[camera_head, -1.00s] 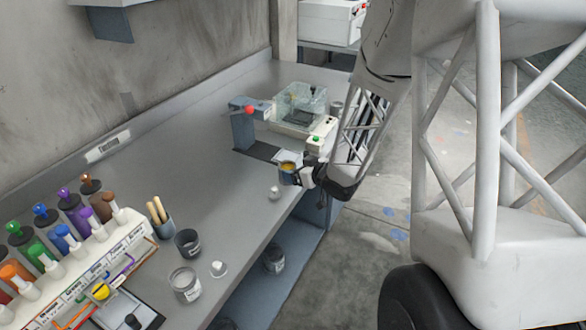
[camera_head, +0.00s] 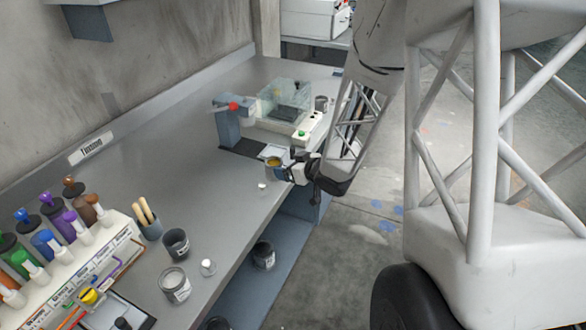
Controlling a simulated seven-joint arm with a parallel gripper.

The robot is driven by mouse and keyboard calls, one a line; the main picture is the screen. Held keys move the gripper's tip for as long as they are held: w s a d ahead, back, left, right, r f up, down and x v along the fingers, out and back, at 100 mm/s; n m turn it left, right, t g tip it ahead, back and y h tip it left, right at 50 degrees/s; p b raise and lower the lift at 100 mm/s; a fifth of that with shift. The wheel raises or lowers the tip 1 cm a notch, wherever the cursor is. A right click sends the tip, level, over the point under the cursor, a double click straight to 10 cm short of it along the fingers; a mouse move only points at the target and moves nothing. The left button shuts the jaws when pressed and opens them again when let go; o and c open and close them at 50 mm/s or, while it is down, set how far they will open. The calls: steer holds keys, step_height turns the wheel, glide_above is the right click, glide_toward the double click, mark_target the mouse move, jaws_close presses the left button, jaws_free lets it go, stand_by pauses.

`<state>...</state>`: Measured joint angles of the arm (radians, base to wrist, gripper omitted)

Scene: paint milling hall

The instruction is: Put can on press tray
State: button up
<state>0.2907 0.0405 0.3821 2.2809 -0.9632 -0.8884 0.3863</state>
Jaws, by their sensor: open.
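A small dark can with yellow paint inside (camera_head: 273,169) stands upright near the bench's front edge, just in front of the press (camera_head: 228,126). The press has a blue-grey upright, a red knob and a dark base. A pale, flat tray (camera_head: 272,152) shows at the right end of that base, right behind the can. My gripper (camera_head: 284,172) is open at the can's right side, its jaws close to or around it. The can partly hides the tray's front, and I cannot tell whether the can rests on the tray or in front of it.
A clear-covered machine (camera_head: 284,105) stands behind the press, with a grey can (camera_head: 321,103) beside it. A small white cap (camera_head: 262,185) lies near the edge. Bottles, a brush cup (camera_head: 148,222) and open cans fill the near left. The bench middle is clear.

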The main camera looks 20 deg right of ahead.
steer(key=shift+r, duration=0.1)
steer(key=s+d+r+m+g+h, duration=0.1)
steer(key=s+r+m+g+h, duration=0.25)
steer(key=s+r+h, duration=0.6)
steer(key=s+a+r+g+y, duration=0.1)
steer(key=s+a+r+g, duration=0.1)
steer(key=s, duration=0.6)
steer(key=s+a+r+m+g+y, duration=0.1)
steer(key=s+a+r+g, duration=0.1)
steer(key=s+r, duration=0.3)
steer(key=s+a+r+m+g+y, duration=0.1)
steer(key=s+a+r+g, duration=0.1)
steer(key=s, duration=0.9)
steer(key=shift+a+r, duration=0.75)
steer(key=shift+a, duration=0.1)
steer(key=shift+o, duration=0.3)
